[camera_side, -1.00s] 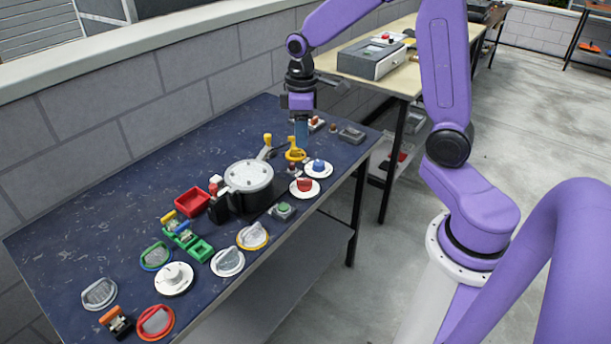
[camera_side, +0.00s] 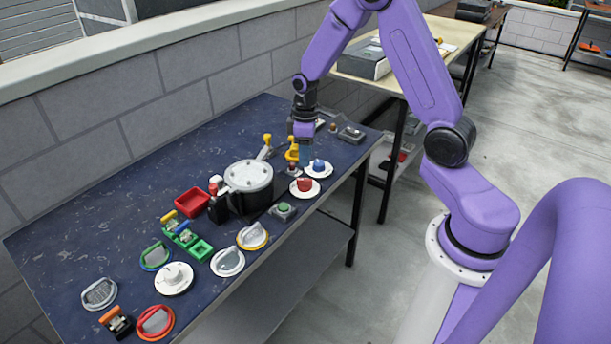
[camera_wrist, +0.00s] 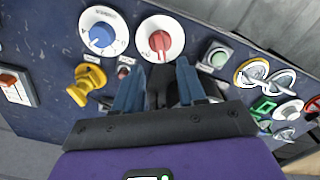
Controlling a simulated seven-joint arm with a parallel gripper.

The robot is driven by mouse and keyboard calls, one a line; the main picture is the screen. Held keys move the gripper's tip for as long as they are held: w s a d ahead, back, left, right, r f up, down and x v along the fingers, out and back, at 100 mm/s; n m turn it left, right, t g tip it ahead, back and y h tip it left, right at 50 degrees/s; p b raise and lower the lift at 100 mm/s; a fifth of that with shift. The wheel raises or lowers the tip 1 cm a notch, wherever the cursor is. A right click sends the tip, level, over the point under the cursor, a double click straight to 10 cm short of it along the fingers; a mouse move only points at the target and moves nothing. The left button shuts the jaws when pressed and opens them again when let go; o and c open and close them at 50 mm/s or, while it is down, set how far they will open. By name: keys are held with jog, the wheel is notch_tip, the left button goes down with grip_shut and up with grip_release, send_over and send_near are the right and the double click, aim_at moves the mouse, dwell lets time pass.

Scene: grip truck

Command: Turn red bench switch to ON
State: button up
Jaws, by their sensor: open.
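The red bench switch is a red knob on a round white dial (camera_side: 305,186), near the front edge of the blue bench; in the wrist view its red knob (camera_wrist: 159,41) and white plate are fully visible. My gripper (camera_side: 301,142) is above the far part of the bench, behind the dial, with its fingers largely hidden in the side view. In the wrist view my gripper (camera_wrist: 157,68) has its two blue fingers apart, with the red dial just beyond the fingertips. It appears empty and contact with the knob cannot be seen. The dial's lettering is too small to read.
A blue knob dial (camera_side: 318,168) sits beside the red one. A yellow handle (camera_side: 292,150) stands close to my gripper. A green button (camera_side: 283,209) and a black pot-like device (camera_side: 249,188) are nearby. Several other dials fill the bench's near left end.

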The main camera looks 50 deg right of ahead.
aim_at(305, 179)
notch_tip(305, 179, down, 8)
jog(key=shift+f, duration=0.1)
dwell(0.4)
grip_shut()
